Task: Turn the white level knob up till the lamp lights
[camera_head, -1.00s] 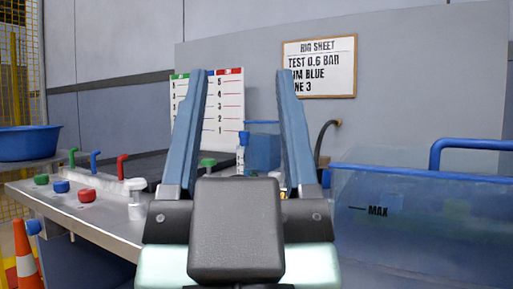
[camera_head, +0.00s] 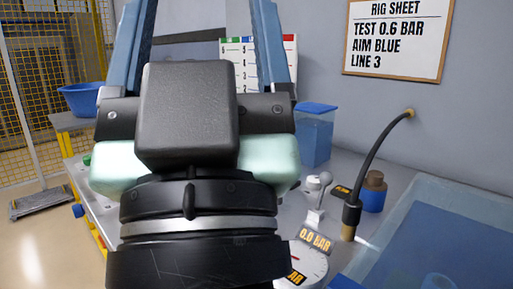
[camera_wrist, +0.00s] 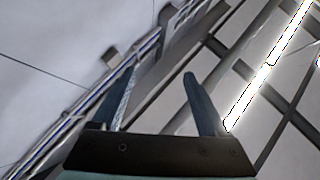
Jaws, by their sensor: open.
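My gripper (camera_head: 206,20) is raised in front of the body camera, with its two blue fingers spread apart and nothing between them. The fingertips run out of the top of that view. In the wrist view my gripper (camera_wrist: 159,76) is open and points up at the ceiling. I cannot make out the white level knob now; my gripper and arm cover much of the bench (camera_head: 345,165). A pale lever with a ball end (camera_head: 318,183) stands on the bench to the right of my arm. I cannot make out a lamp on the bench.
A round gauge (camera_head: 308,262) with a 0.0 BAR tag (camera_head: 317,240) is partly behind my arm. The rig sheet (camera_head: 398,38) reads AIM BLUE, LINE 3.

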